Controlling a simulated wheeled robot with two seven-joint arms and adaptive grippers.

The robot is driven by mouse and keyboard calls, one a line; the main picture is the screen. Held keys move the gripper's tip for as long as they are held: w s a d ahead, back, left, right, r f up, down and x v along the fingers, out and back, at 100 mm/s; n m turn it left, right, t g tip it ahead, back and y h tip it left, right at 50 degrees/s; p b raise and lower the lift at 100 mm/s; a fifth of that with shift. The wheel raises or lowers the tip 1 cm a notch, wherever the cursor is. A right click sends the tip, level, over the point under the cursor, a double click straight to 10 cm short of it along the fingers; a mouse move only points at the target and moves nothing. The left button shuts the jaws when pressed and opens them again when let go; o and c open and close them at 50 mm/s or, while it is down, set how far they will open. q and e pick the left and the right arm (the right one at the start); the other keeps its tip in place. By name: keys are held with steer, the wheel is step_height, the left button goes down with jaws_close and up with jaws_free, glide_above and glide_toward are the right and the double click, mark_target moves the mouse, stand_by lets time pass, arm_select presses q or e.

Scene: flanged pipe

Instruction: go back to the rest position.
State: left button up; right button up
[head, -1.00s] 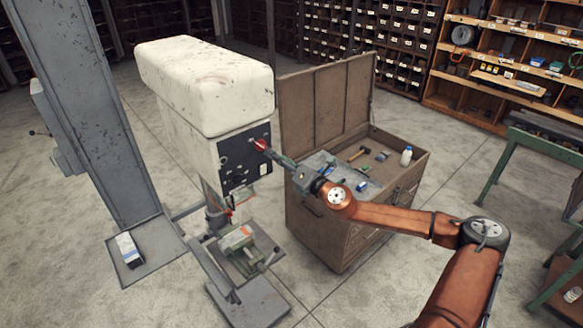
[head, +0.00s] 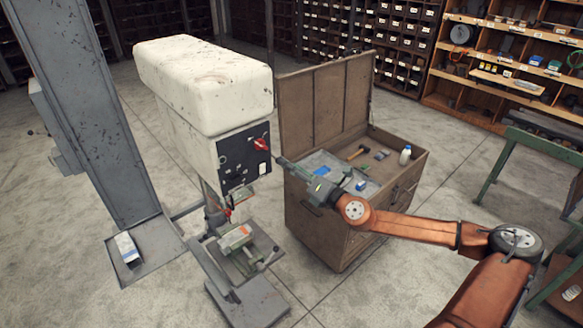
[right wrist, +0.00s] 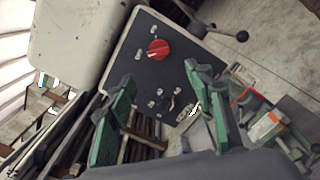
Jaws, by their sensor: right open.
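My right gripper (head: 284,162) is open and empty in front of the drill press's black control panel (head: 244,157). A red knob (head: 261,144) sits on the panel, a small gap to the left of the fingertips in the head view. In the right wrist view, the two green fingers (right wrist: 165,85) are spread apart, with the panel (right wrist: 150,70) and the red knob (right wrist: 158,49) beyond them and nothing between them. My left gripper is not in view.
The cream drill press head (head: 205,85) stands left of my right arm. An open brown tool chest (head: 325,235) with its lid up stands beneath the arm. A green-legged bench (head: 500,165) is at the right. Floor in front of the chest is clear.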

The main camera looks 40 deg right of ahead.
stand_by(0.5)
